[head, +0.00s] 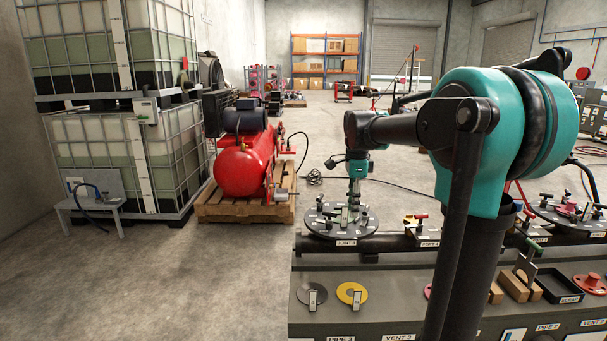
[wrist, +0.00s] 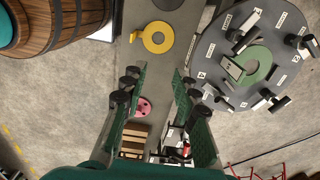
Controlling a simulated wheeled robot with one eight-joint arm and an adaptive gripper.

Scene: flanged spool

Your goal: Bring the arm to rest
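My gripper (head: 355,190) hangs at the end of my arm, in front of and above the round dark plate in the head view. The wrist view shows my gripper (wrist: 156,88) with its two green-padded fingers spread well apart. Nothing is held between them. The floor, bench and a pink piece (wrist: 143,107) show in the gap, below the fingers. The round plate (wrist: 207,75) carries clamps and a green ring (wrist: 254,65) to the right of the fingers in the wrist view.
The bench (head: 390,300) bears a grey disc (head: 312,292), a yellow ring (head: 351,292), wooden blocks (head: 518,284) and a black tray (head: 562,287). A red compressor (head: 243,165) stands on a pallet (head: 245,207) at left. Stacked liquid tanks (head: 120,150) stand farther left. Floor at front left is clear.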

